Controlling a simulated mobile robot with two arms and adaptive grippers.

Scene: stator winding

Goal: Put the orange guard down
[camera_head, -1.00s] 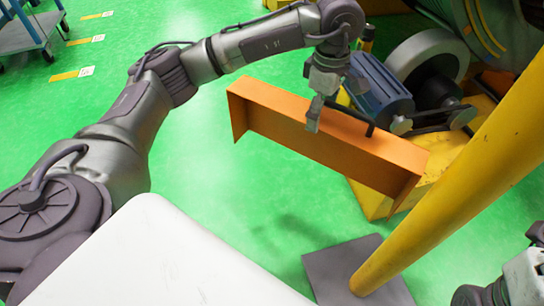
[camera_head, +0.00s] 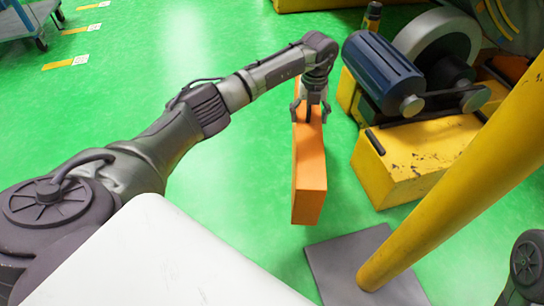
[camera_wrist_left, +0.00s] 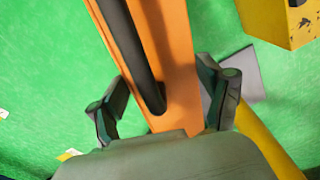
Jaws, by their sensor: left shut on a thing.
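The orange guard (camera_head: 309,172) hangs from my left gripper (camera_head: 312,112) in the head view, over the green floor. It is seen nearly end-on, its long side running away from the camera. In the left wrist view the guard (camera_wrist_left: 178,50) runs up between the two fingers, with its dark handle bar (camera_wrist_left: 143,50) along it. My left gripper (camera_wrist_left: 165,105) is shut on the guard; the exact contact of the fingertips is hard to see. Whether the guard touches the floor cannot be told for sure. Part of my right arm shows at the lower right edge; its gripper is out of view.
A blue motor (camera_head: 382,72) with a belt drive stands on a yellow base (camera_head: 420,160) right of the guard. A yellow post (camera_head: 450,175) rises from a grey floor plate (camera_head: 335,268). A blue cart (camera_head: 35,25) is at the top left. Green floor (camera_head: 235,185) left of the guard is clear.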

